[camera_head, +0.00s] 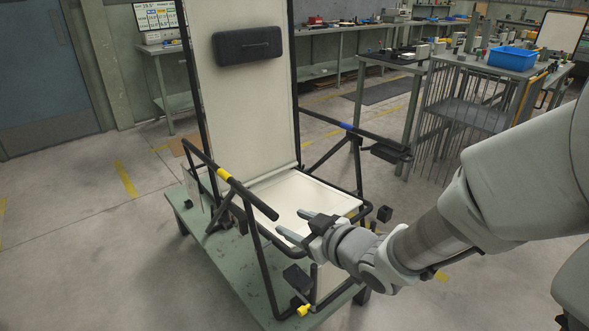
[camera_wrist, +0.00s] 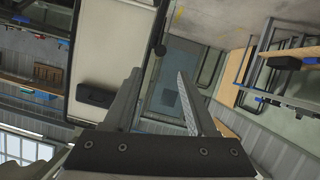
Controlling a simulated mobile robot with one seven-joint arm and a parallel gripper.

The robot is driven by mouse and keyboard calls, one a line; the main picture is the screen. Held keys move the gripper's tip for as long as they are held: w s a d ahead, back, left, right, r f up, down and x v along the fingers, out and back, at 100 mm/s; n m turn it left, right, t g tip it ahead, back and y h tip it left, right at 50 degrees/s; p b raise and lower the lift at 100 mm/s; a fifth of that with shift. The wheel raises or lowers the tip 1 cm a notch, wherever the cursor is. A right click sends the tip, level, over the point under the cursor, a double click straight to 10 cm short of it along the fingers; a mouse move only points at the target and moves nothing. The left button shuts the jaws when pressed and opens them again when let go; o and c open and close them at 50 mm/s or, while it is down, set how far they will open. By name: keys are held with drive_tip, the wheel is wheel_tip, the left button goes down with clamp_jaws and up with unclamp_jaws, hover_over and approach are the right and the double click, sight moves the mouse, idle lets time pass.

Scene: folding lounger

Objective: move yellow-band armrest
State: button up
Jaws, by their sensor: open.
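The lounger's yellow-band armrest is a black tube with a yellow band (camera_head: 223,173), on the left side of the lounger in the head view. It slopes down toward the front and ends in a thicker black grip (camera_head: 253,201). My gripper (camera_head: 293,223) is open and empty, to the right of the grip's front end and apart from it in the picture. In the wrist view the two fingers of my gripper (camera_wrist: 160,75) are spread, with nothing between them.
The cream backrest (camera_head: 245,110) stands upright with a black headrest pad (camera_head: 247,46). The blue-band armrest (camera_head: 346,126) is on the right. A yellow-marked lever (camera_head: 303,310) is low in front. The lounger stands on a green platform (camera_head: 235,275). Floor to the left is clear.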

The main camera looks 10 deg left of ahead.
sight(261, 208)
drive_tip(key=b+x, duration=0.3)
drive_tip(key=x, duration=1.1)
drive_tip(key=shift+w+a+f+b, duration=0.1)
drive_tip(key=shift+w+f+b, duration=0.1)
drive_tip(key=shift+b, duration=0.2)
drive_tip(key=shift+w+a+f, duration=0.1)
drive_tip(key=shift+w+a, duration=0.3)
drive_tip(key=shift+w, duration=0.05)
clamp_jaws()
